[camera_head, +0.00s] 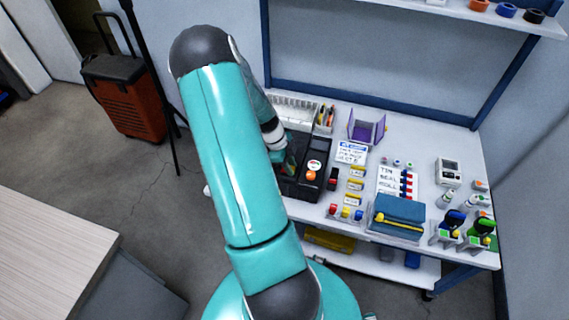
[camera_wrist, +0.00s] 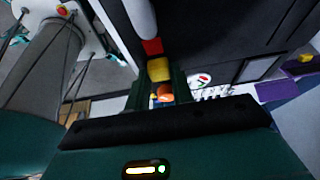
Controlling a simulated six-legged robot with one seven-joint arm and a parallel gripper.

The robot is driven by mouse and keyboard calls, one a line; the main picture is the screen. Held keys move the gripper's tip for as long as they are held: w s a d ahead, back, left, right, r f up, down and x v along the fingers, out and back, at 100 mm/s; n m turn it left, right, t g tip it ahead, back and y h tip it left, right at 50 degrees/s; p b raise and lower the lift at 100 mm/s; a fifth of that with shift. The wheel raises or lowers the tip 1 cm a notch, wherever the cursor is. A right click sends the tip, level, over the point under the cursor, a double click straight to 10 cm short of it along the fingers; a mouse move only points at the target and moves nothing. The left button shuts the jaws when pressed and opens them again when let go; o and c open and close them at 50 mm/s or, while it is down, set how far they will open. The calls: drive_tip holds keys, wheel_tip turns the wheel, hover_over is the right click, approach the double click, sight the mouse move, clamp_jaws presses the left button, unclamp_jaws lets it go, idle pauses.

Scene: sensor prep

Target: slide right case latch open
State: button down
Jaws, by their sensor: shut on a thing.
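The black case (camera_head: 317,190) sits at the left part of the white bench, in front of the white bin. In the wrist view it is the large dark surface (camera_wrist: 215,30) at the top. My gripper (camera_head: 286,165) is low over the left part of the case, partly hidden by my arm. In the wrist view my gripper (camera_wrist: 159,75) is shut on a small yellow piece, which appears to be the case latch (camera_wrist: 159,69). A red piece (camera_wrist: 152,46) lies just beyond it. The latch is not clear in the head view.
A purple open box (camera_head: 367,130), a printed card (camera_head: 351,153) and yellow-labelled small boxes (camera_head: 355,184) stand right of the case. A blue case (camera_head: 398,214) lies farther right. An orange-red wheeled case (camera_head: 130,100) stands on the floor at left.

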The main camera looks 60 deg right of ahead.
drive_tip(key=c, duration=1.2)
unclamp_jaws()
drive_tip(key=shift+s, duration=0.25)
drive_tip(key=shift+w, duration=0.1)
drive_tip(key=shift+r, duration=0.1)
drive_tip(key=shift+w+r, duration=0.2)
drive_tip(key=shift+r, duration=0.05)
drive_tip(key=v, duration=1.3)
